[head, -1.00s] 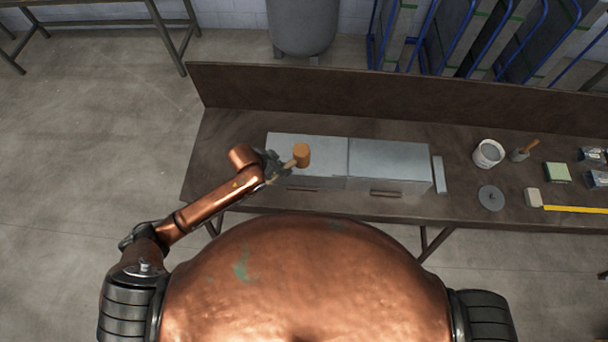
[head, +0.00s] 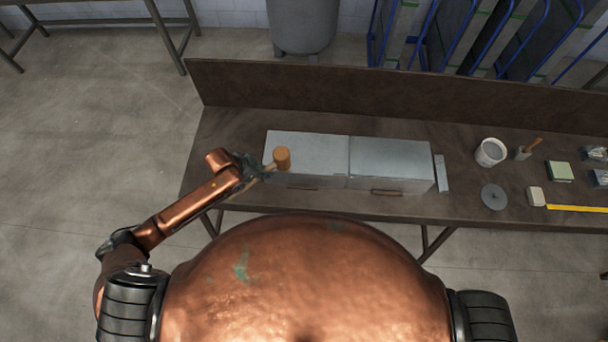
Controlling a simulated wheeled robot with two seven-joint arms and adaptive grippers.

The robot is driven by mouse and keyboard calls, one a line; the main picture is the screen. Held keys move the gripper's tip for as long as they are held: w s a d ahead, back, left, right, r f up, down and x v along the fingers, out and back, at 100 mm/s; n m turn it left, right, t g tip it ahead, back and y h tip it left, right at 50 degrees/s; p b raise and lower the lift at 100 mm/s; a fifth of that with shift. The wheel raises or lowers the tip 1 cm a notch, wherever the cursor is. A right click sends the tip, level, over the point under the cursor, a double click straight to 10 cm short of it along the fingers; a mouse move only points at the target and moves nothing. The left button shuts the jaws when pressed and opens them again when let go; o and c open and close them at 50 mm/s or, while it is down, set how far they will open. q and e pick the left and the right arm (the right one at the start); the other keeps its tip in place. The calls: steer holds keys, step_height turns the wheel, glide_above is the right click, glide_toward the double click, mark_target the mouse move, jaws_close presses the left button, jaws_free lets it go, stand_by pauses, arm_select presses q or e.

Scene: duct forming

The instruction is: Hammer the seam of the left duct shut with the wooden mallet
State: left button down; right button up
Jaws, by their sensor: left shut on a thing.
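The left duct (head: 319,155) is a grey sheet-metal box on the bench, end to end with the right duct (head: 391,160). My left gripper (head: 258,172) is shut on the handle of the wooden mallet (head: 282,158). The orange-brown mallet head shows over the left end of the left duct and hides a small part of it. I cannot tell whether the head touches the metal. My right gripper is out of view.
The brown bench (head: 232,135) has a raised back board (head: 330,100). To the right are a grey metal strip (head: 441,174), a white bucket (head: 490,152), a brush (head: 526,149), a dark disc (head: 493,197), a sponge (head: 560,171), a pale block (head: 536,196) and a yellow ruler (head: 578,208).

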arm_select(q)
steer(key=p, duration=0.3)
steer(key=shift+w+r, duration=0.1)
steer(key=shift+w, duration=0.05)
step_height(320, 180, up, 5)
steer(key=shift+r, duration=0.1)
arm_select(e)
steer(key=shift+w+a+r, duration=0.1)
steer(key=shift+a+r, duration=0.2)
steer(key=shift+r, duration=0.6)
arm_select(q)
steer(key=shift+d, duration=0.2)
steer(key=d, duration=2.3)
steer(key=shift+s+f, duration=0.25)
steer(key=shift+s, duration=0.2)
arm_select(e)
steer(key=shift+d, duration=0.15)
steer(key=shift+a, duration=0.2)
